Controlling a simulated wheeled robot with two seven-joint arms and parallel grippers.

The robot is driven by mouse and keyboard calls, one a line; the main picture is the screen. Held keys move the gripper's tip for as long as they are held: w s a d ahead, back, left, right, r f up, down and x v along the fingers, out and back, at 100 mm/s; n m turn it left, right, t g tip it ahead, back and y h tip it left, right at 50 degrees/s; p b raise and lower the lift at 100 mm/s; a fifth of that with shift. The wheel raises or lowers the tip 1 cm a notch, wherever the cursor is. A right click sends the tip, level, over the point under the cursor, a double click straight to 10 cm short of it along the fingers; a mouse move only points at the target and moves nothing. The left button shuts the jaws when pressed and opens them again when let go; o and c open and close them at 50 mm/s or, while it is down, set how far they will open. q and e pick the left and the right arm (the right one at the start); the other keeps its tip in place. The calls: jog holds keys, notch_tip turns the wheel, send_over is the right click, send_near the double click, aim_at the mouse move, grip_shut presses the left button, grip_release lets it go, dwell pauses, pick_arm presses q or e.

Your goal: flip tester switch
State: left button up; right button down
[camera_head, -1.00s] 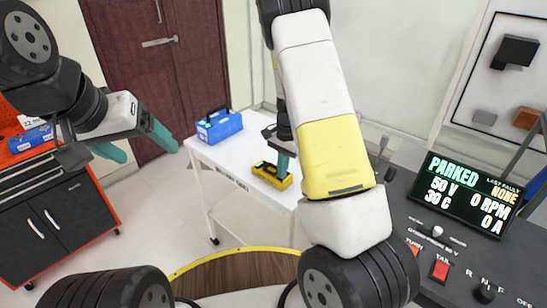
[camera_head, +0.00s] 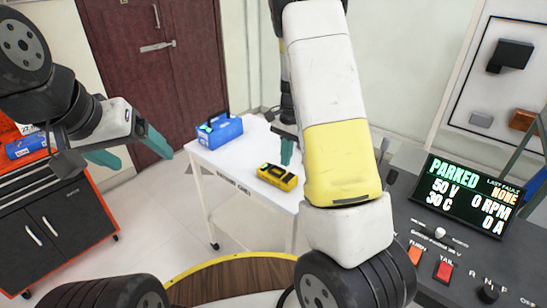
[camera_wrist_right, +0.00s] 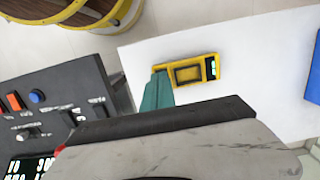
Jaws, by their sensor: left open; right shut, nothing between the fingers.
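The yellow and black tester (camera_head: 277,177) lies on the white table (camera_head: 236,167) near its right front part. In the right wrist view the tester (camera_wrist_right: 187,75) shows a dark face and a small lit green-cyan patch at its right end. My right gripper (camera_head: 286,160) is shut and empty, just behind the tester in the head view. In the wrist view its teal fingers (camera_wrist_right: 157,92) overlap the tester's left end; I cannot tell whether they touch. The switch itself is too small to make out. My left gripper (camera_head: 134,155) is open and empty, left of the table.
A blue box with a handle (camera_head: 219,131) stands at the table's back left. A dark control console (camera_head: 430,205) with a lit display (camera_head: 467,195) is at right. A tool cabinet (camera_head: 50,230) stands at left. The table's middle is clear.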

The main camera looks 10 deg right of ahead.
notch_tip(320, 180, up, 7)
jog(key=shift+s+a, duration=0.2)
jog(key=shift+r, duration=0.15)
jog(key=s+a+r+n+t, duration=0.2)
jog(key=s+r+n, duration=0.3)
jog(key=s+r, duration=0.3)
jog(key=s+a+r+n+t+y, duration=0.1)
jog(key=s+r+n+t, duration=0.4)
jog(key=s, duration=1)
jog(key=shift+s+a+r+n, duration=0.3)
jog(key=shift+a+r+n, duration=0.35)
jog(key=shift+r, duration=0.7)
jog(key=shift+a, duration=0.1)
